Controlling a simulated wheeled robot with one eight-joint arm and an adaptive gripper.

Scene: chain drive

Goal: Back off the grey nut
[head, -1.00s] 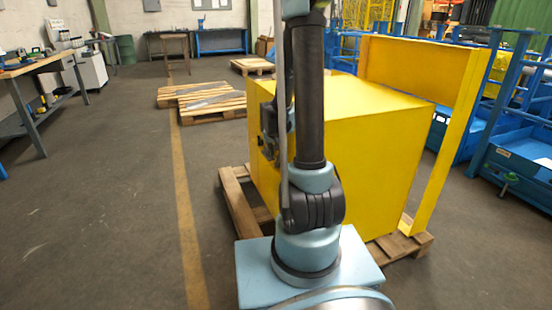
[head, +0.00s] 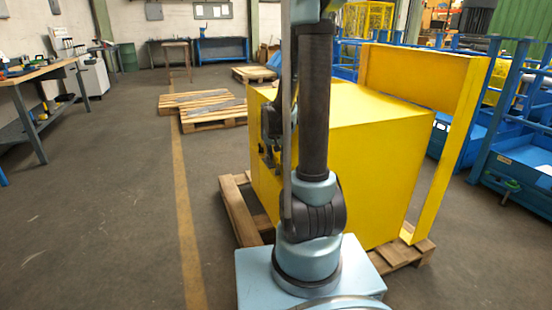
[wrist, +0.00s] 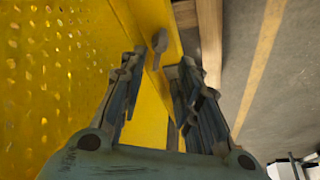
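In the wrist view my gripper (wrist: 158,70) is open, its two dark fingers well apart with nothing between the tips. Just beyond the fingertips a small grey-brown piece with a rounded head and a narrow stem (wrist: 160,42) stands against the yellow machine housing (wrist: 155,105). I cannot tell whether this piece is the grey nut. In the head view the yellow housing (head: 365,160) stands behind my arm. Dark parts show at its left face, partly hidden by my arm; no nut can be made out there.
A perforated yellow panel (wrist: 50,60) lies close on the left in the wrist view. The housing stands on a wooden pallet (head: 240,215). A yellow post (head: 450,150) rises at its right. The floor left of the pallet is clear up to a workbench (head: 35,90).

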